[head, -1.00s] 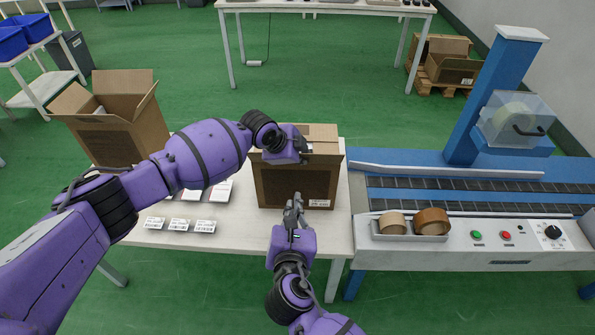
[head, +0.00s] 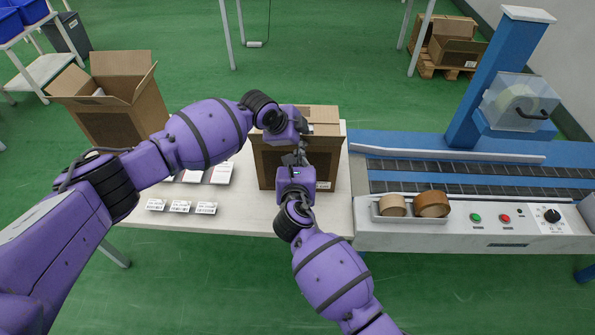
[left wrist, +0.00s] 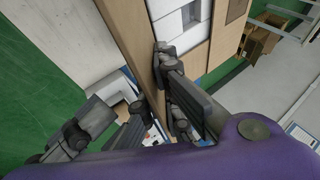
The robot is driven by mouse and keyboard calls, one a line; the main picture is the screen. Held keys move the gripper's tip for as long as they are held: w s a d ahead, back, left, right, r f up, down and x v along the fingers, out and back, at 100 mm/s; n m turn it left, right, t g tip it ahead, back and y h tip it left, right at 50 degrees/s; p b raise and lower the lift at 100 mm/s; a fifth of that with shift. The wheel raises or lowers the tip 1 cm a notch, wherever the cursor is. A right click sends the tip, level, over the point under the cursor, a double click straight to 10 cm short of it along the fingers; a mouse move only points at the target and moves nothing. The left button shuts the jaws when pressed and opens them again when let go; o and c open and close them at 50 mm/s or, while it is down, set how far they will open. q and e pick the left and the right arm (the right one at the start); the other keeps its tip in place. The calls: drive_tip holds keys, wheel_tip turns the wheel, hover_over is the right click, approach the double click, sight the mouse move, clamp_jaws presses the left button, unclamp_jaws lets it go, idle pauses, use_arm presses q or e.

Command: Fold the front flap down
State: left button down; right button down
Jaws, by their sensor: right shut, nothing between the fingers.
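A brown cardboard box (head: 268,165) stands upright on the white table, its front face towards me and a white label at its lower right. In the left wrist view, white contents (left wrist: 178,22) show in its open top beside a brown panel edge (left wrist: 132,35). My left gripper (head: 302,128) is over the box's top front edge, fingers apart; its fingers also show in the left wrist view (left wrist: 145,115). My right gripper (head: 298,155) is shut and empty, in front of the box's front face, pointing up towards its top. The arms hide much of the front flap; I cannot tell its angle.
Another open box (head: 115,95) stands at the table's left. White label cards (head: 180,206) lie on the table (head: 250,218). A blue conveyor machine (head: 450,155) with tape rolls (head: 430,204) in a tray adjoins on the right. The table's front strip is clear.

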drive_tip(key=shift+w+r, duration=0.3)
drive_tip(key=shift+w, duration=0.25)
use_arm(q)
drive_tip(key=shift+s+d+f, duration=0.1)
drive_tip(key=shift+s, duration=0.05)
use_arm(e)
drive_tip(key=shift+w+r, duration=0.55)
drive_tip(key=shift+w, duration=0.05)
